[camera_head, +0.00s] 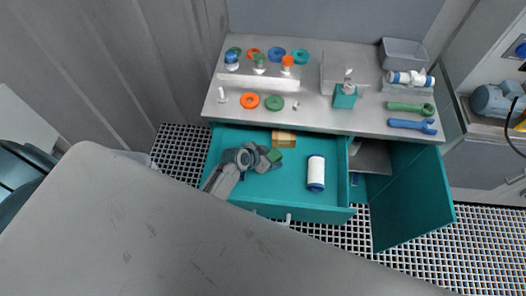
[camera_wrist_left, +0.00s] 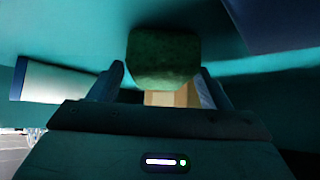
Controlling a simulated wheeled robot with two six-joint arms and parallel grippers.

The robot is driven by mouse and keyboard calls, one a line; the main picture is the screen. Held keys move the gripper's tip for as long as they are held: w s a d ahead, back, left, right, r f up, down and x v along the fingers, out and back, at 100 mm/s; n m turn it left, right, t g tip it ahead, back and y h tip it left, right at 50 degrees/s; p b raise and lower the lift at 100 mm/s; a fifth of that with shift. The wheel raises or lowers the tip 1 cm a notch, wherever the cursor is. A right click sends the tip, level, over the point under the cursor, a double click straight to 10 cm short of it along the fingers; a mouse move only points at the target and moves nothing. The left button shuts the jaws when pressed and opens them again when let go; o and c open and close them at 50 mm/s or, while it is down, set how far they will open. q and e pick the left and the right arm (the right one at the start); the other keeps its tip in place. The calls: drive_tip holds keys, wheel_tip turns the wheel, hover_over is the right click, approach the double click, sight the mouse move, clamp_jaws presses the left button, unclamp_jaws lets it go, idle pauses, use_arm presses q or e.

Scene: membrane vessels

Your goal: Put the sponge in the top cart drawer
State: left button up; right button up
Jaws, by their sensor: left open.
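The green sponge (camera_head: 274,155) is in the open teal top drawer (camera_head: 300,211) of the cart, low over or on its floor; which of the two I cannot tell. My left gripper (camera_head: 268,160) reaches into the drawer from the left, at the sponge. In the left wrist view the sponge (camera_wrist_left: 163,58) shows between the fingertips, with the jaws open and thin gaps at its sides. My right gripper is in neither view.
Clear drawer floor lies between cylinder and gripper. The cart's lower door (camera_head: 412,195) hangs open at right. The crowded worktop (camera_head: 310,115) is behind.

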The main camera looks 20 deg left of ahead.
use_arm(q)
drive_tip(key=shift+s+a+r, duration=0.2)
drive_tip(key=shift+s+r, duration=0.05)
drive_tip(key=shift+r, duration=0.05)
drive_tip(key=b+v, duration=0.2)
drive_tip(key=v, duration=0.9)
drive_tip(key=shift+s+r, duration=0.15)
drive_tip(key=shift+r, duration=0.05)
